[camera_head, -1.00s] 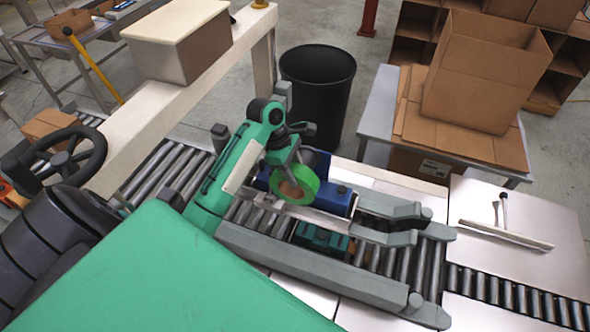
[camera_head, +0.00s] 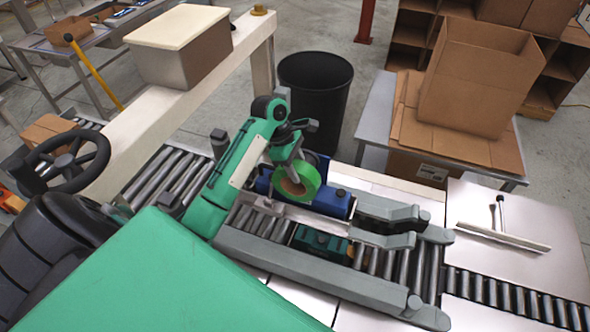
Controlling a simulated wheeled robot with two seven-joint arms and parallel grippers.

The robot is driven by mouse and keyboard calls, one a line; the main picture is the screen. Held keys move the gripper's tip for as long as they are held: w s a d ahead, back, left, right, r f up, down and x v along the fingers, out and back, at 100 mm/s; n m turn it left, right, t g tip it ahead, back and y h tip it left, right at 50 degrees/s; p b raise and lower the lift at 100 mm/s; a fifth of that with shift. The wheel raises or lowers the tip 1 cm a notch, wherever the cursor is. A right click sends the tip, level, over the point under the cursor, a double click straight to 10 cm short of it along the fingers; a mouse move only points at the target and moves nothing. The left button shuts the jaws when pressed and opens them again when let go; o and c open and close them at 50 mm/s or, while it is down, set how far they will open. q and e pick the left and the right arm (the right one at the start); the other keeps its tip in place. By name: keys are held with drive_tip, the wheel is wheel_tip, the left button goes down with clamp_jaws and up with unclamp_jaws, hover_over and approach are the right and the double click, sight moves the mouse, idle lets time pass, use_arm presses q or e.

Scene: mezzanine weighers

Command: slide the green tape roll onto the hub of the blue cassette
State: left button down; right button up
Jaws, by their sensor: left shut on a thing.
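The green tape roll (camera_head: 311,179) is in my left gripper (camera_head: 294,166), which is shut on its upper side. The roll is tilted, with its tan core facing left and toward me. The blue cassette (camera_head: 333,202) lies just behind and to the right of the roll, on the machine over the roller conveyor. The roll overlaps the cassette in the picture. The hub is hidden from me, and I cannot tell whether the roll touches it. My right gripper is not in view.
Grey machine arms (camera_head: 390,238) stand to the right of the cassette, above the rollers. A black bin (camera_head: 315,95) stands behind. An open cardboard box (camera_head: 480,85) sits on a table at the back right. A steel plate (camera_head: 520,225) with a T-handled tool (camera_head: 503,237) lies at the right.

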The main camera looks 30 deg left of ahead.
use_arm(q)
drive_tip(key=shift+w+a+r, duration=0.2)
drive_tip(key=shift+w+r, duration=0.1)
drive_tip(key=shift+w, duration=0.15)
drive_tip(key=shift+w+f, duration=0.1)
drive_tip(key=shift+w, duration=0.2)
drive_tip(key=shift+w+a+f, duration=0.1)
drive_tip(key=shift+w+f, duration=0.15)
drive_tip(key=shift+w, duration=0.25)
drive_tip(key=shift+w+a+f, duration=0.1)
drive_tip(key=shift+w+f, duration=0.1)
drive_tip(key=shift+w, duration=0.25)
drive_tip(key=shift+w+r, duration=0.1)
drive_tip(key=shift+w, duration=0.3)
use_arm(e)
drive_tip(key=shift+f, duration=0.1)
